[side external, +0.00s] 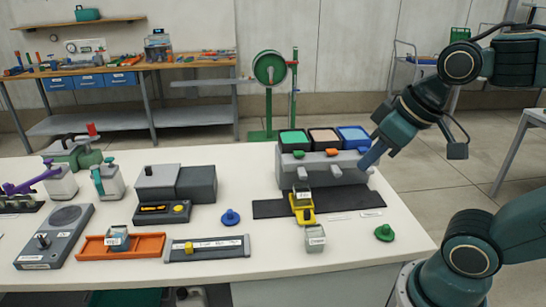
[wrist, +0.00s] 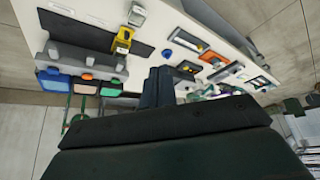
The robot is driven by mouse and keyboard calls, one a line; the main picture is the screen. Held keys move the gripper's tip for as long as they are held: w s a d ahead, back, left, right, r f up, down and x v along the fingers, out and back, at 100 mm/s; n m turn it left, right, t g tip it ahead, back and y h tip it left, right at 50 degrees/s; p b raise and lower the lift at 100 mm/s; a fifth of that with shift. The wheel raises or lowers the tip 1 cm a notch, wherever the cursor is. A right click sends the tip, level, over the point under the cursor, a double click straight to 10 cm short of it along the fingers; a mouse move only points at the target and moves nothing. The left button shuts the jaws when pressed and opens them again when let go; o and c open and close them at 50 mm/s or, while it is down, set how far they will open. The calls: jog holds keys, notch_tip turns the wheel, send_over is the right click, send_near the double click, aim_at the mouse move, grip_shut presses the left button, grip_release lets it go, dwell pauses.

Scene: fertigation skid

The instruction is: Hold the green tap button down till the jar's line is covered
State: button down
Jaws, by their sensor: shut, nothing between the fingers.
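The dispenser (side external: 325,172) is a grey block with green, peach and blue tanks on top. Its green tap button (side external: 298,154) is at the left end, beside an orange button (side external: 331,152). A small jar (side external: 302,191) stands in a yellow holder (side external: 304,216) below the green tap; it also shows in the wrist view (wrist: 123,42). Its line and fill level are too small to make out. My gripper (side external: 368,163) is shut and empty, its blue fingers overlapping the dispenser's right end in the side view. In the wrist view, the fingers (wrist: 158,86) appear apart from the dispenser.
A second labelled jar (side external: 315,238) stands near the table's front edge. A green knobbed piece (side external: 384,233) and a blue one (side external: 231,217) lie on the table. An orange tray (side external: 120,246) and grey devices fill the left side. A dark mat (side external: 348,199) lies before the dispenser.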

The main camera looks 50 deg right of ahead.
jog(key=w+d+r, duration=0.2)
jog(key=w, duration=0.7)
jog(key=m+t+y, duration=0.3)
jog(key=m, duration=0.2)
send_over(303, 153)
notch_tip(303, 153, down, 9)
jog(key=shift+a+f, duration=0.1)
jog(key=shift+f, duration=0.1)
jog(key=shift+f, duration=4.3)
